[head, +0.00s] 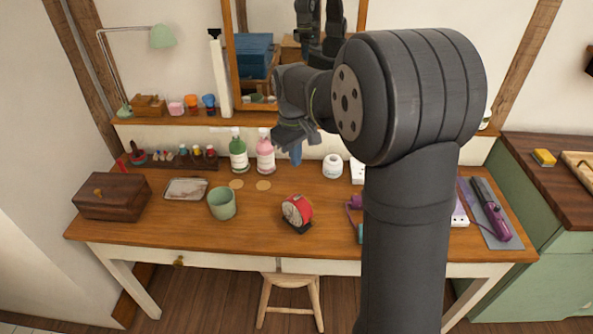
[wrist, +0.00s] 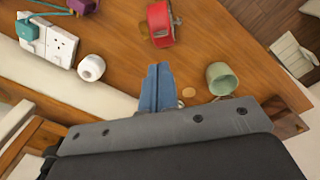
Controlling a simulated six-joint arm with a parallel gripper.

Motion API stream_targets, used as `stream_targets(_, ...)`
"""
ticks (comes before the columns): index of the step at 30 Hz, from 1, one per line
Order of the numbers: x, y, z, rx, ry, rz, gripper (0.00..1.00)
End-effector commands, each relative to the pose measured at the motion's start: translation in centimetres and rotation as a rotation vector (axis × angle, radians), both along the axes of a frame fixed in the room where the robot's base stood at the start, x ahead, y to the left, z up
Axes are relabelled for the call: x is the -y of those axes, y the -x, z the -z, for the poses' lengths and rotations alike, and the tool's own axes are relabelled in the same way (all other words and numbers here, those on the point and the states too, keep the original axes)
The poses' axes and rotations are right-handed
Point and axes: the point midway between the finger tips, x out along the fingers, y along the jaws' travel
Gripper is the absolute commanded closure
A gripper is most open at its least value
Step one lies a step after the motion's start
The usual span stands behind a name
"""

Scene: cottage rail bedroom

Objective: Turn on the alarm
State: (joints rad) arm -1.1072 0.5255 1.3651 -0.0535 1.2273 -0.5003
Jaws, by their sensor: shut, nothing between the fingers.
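The alarm is a small red clock (head: 297,211) with a round face, standing near the front middle of the wooden desk (head: 260,227). In the wrist view the red clock (wrist: 160,22) is at the top, beyond my fingertips. My gripper (head: 296,155) is above the back part of the desk, behind the clock and apart from it. In the wrist view my gripper's blue fingers (wrist: 157,82) are together with nothing between them. The clock's switch or button cannot be made out.
A green cup (head: 222,203) stands left of the clock. Green (head: 238,152) and pink (head: 265,153) bottles stand at the back near my gripper, with a white jar (head: 332,166) to their right. A purple item (head: 354,204) is right of the clock. A wooden box (head: 112,196) sits at the left.

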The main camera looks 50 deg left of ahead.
Motion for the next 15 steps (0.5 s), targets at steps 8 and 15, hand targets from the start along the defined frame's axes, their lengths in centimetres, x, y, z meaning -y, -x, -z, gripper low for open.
stream_targets(8,0.02,0.09,-1.52,0.0,0.001,0.0,1.0)
stream_targets(15,0.02,0.09,-1.5,-0.001,0.0,0.0,1.0)
